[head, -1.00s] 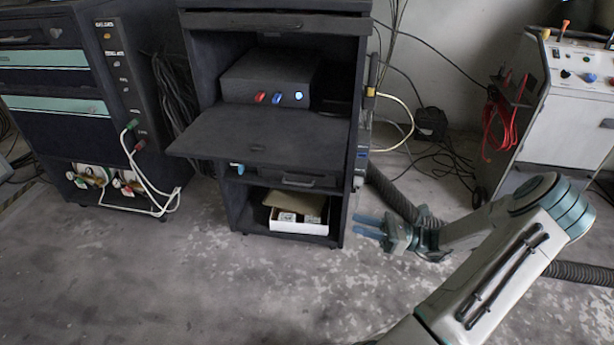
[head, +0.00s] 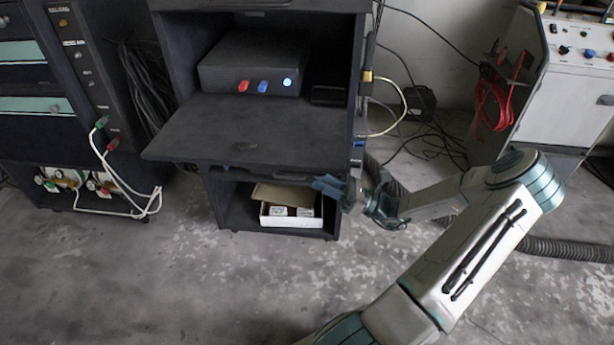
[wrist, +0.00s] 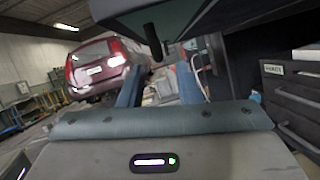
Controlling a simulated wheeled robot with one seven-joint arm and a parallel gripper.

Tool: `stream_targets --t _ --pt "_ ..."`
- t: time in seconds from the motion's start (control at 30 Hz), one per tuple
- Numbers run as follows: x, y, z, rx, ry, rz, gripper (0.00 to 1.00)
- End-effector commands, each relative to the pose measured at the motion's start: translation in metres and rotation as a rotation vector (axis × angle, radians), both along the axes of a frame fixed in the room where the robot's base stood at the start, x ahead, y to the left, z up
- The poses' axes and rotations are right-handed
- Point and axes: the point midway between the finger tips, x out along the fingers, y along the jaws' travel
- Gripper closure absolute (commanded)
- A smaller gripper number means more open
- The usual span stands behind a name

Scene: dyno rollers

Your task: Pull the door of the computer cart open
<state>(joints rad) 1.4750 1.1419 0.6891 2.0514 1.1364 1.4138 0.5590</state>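The computer cart (head: 357,60) is a dark cabinet in the middle of the head view. A flat dark panel with a small handle (head: 246,146), which looks like its door, stands out level from the cart front (head: 250,125). I cannot tell whether it is hinged or slides. My gripper (head: 328,186) is just below the panel's right side, in front of the lower opening. In the wrist view its two fingers (wrist: 160,85) are apart with nothing clearly held. A dark panel edge (wrist: 200,22) and a short black handle-like bar (wrist: 153,42) are above the fingertips.
A box with an open lid (head: 290,216) sits in the cart's lower opening. A dark unit with coloured buttons (head: 252,66) is inside above. Another cabinet (head: 75,110) stands left, a white control console (head: 570,90) right. Cables and a hose (head: 570,249) lie right. The floor in front is clear.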

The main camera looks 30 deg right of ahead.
Motion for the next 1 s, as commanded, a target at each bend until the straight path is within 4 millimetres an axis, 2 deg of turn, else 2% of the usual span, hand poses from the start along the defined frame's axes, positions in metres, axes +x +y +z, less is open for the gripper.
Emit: stream_targets --t 0.1,0.3,0.67,0.77,0.8,1.0 --pt "0.012 0.017 0.007 0.0 0.0 0.005 0.69" --pt "0.025 0.032 0.015 0.001 0.001 0.004 0.69" --pt "0.028 0.035 0.017 0.0 0.001 0.004 0.69" --pt "0.028 0.035 0.017 0.0 0.001 0.004 0.97" --pt "0.028 0.035 0.017 0.0 0.001 0.004 1.0" --pt "0.028 0.035 0.019 0.002 0.003 0.004 1.0"
